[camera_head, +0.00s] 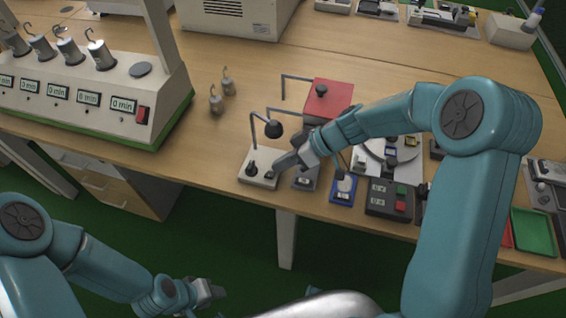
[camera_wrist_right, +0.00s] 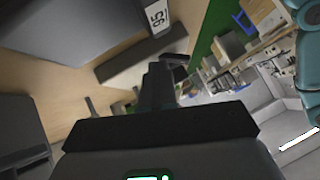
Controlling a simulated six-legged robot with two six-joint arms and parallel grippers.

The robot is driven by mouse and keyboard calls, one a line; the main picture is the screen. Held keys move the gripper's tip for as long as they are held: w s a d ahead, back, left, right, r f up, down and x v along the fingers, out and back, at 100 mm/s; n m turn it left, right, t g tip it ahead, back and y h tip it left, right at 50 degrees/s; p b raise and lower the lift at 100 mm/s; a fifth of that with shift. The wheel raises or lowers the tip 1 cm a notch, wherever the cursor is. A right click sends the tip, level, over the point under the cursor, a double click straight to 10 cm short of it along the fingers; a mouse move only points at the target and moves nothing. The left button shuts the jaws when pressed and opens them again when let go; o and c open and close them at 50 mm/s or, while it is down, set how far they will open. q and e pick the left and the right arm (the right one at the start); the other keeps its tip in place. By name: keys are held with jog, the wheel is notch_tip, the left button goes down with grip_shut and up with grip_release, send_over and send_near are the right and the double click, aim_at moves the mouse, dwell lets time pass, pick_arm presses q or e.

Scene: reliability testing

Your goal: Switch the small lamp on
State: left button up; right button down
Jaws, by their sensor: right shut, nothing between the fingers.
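The small lamp has a white base (camera_head: 259,181) near the table's front edge and a bent arm with a black shade (camera_head: 273,130). Dark knobs or switches sit on the base. My right gripper (camera_head: 274,171) is shut and empty, with its tips low over the right part of the base. I cannot tell whether they touch the switch there. In the right wrist view the gripper's dark fingers (camera_wrist_right: 160,82) are together; I cannot make out the lamp clearly there. My left gripper (camera_head: 208,291) hangs low in front of the table, empty as far as I see; its opening is unclear.
A red block (camera_head: 328,99) stands behind. Hooked weights (camera_head: 216,101) stand on clear wood at the left, near a large tester (camera_head: 90,95).

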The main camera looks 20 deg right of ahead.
pick_arm(q)
jog(key=shift+f, duration=0.1)
pick_arm(e)
jog(key=shift+s+a+f, duration=0.15)
jog(key=shift+s+f, duration=0.1)
jog(key=shift+f, duration=0.05)
jog(key=shift+w+r, duration=0.1)
jog(key=shift+r, duration=0.7)
pick_arm(q)
jog(key=shift+w, duration=0.1)
pick_arm(e)
jog(key=shift+w+r, duration=0.1)
jog(key=shift+w, duration=0.05)
